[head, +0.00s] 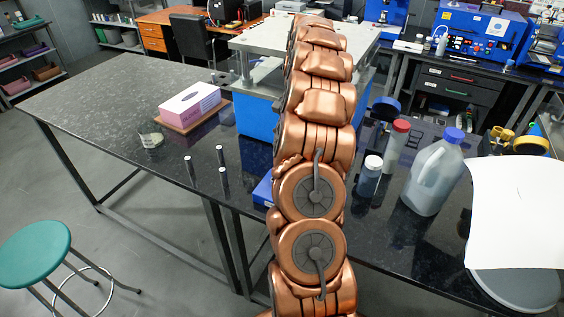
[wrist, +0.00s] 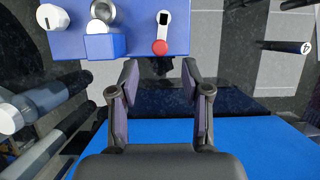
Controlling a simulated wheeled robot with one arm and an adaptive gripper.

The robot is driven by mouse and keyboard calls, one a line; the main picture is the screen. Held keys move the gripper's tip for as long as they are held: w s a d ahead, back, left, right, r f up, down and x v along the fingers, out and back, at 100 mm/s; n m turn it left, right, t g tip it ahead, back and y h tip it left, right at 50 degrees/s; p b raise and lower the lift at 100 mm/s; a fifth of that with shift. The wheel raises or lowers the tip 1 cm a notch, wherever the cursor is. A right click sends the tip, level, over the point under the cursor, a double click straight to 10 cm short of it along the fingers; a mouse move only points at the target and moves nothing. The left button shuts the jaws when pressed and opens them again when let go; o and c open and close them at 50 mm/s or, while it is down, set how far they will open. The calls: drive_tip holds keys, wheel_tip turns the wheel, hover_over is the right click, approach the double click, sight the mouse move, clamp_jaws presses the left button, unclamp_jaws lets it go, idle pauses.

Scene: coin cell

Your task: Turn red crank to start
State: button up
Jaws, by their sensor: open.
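A small blue device (wrist: 125,12) is at the top of the wrist view. On it is a white lever (wrist: 163,25) with a red round knob (wrist: 160,47) at its lower end, near the device's front edge. My gripper (wrist: 159,72) is open and empty, fingers apart. The knob lies just beyond the fingertips, roughly in line with the gap, and appears untouched. In the head view, a blue piece (head: 262,190) shows beside my arm, but my gripper and the knob are hidden there.
A large blue machine with a pale top (head: 258,45) stands behind my arm. Several dark cylinders (head: 222,178), a pink box (head: 190,102), a white-capped bottle (head: 370,172) and a blue-capped jug (head: 432,175) stand on the dark bench. The bench's left part (head: 85,100) is clear.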

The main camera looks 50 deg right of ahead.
drive_tip(key=shift+p+x, duration=1)
drive_tip(key=shift+x, duration=1.35)
drive_tip(key=shift+p+x, duration=0.45)
drive_tip(key=shift+x, duration=0.85)
clamp_jaws()
